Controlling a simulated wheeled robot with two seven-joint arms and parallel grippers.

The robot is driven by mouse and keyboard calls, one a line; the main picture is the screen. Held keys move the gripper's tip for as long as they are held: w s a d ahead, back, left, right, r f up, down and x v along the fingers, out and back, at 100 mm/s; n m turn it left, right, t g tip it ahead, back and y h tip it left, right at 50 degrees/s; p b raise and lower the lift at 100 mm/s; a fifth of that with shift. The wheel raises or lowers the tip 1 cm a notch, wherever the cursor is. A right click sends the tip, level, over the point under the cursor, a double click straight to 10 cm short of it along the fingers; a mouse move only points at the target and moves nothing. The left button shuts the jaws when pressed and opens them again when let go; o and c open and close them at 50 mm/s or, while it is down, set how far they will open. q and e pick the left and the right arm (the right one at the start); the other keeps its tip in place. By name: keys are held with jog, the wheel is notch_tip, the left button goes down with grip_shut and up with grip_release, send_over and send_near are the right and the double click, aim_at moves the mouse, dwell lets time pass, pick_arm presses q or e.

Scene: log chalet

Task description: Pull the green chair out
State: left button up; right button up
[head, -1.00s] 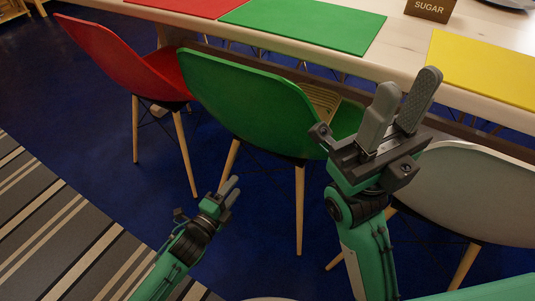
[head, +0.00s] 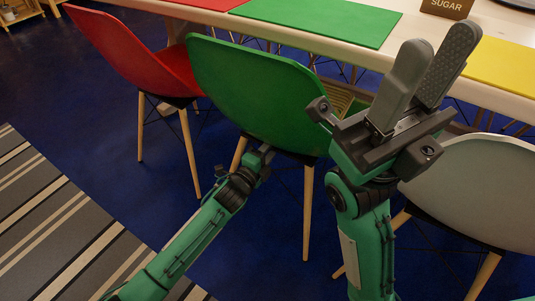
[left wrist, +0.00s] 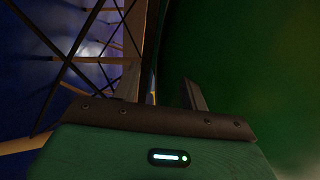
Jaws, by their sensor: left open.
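The green chair (head: 258,92) stands with its back toward me at the table, in front of the green placemat (head: 318,20). My left gripper (head: 264,154) is at the lower edge of its shell in the head view, with the fingertips partly hidden. In the left wrist view the fingers are apart and the dark green shell (left wrist: 255,60) fills the right side. I cannot tell whether the fingers touch it. My right gripper (head: 428,75) is raised in front of the chair's right side, open and empty, its textured finger pad showing.
A red chair (head: 130,55) stands left of the green chair and a white chair (head: 475,185) stands right. The table (head: 395,50) runs behind them, with a SUGAR sign (head: 447,7) and yellow placemat (head: 505,65). A striped rug (head: 60,230) covers the floor at lower left.

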pick_arm(q)
jog(key=shift+w+d+r, duration=0.15)
jog(key=shift+w, duration=0.05)
grip_shut()
dwell(1.4)
